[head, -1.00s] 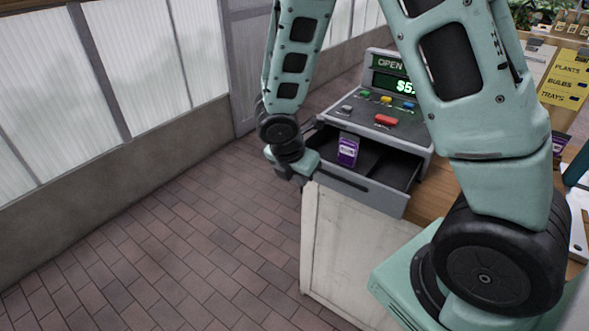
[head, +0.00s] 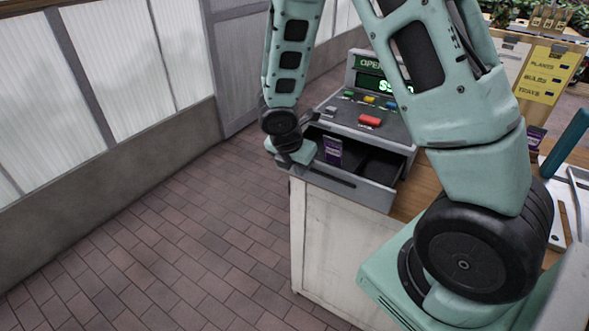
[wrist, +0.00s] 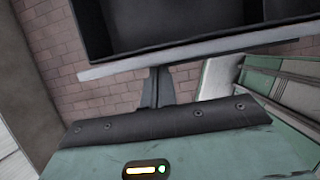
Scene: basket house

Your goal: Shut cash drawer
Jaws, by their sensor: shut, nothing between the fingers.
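The grey cash register (head: 372,105) stands on the wooden counter, with its cash drawer (head: 350,187) pulled out toward the front. In the wrist view the shut, empty fingers (wrist: 157,90) point at the drawer's pale front edge (wrist: 190,52). The dark inside of the drawer shows beyond that edge. I cannot tell whether the fingertips touch the drawer.
The white counter cabinet (head: 340,245) is below the drawer. Open brick floor (head: 190,240) lies to the left, along a windowed wall. A yellow sign (head: 548,75) and a white tray (head: 558,215) are at the right, beyond my arm.

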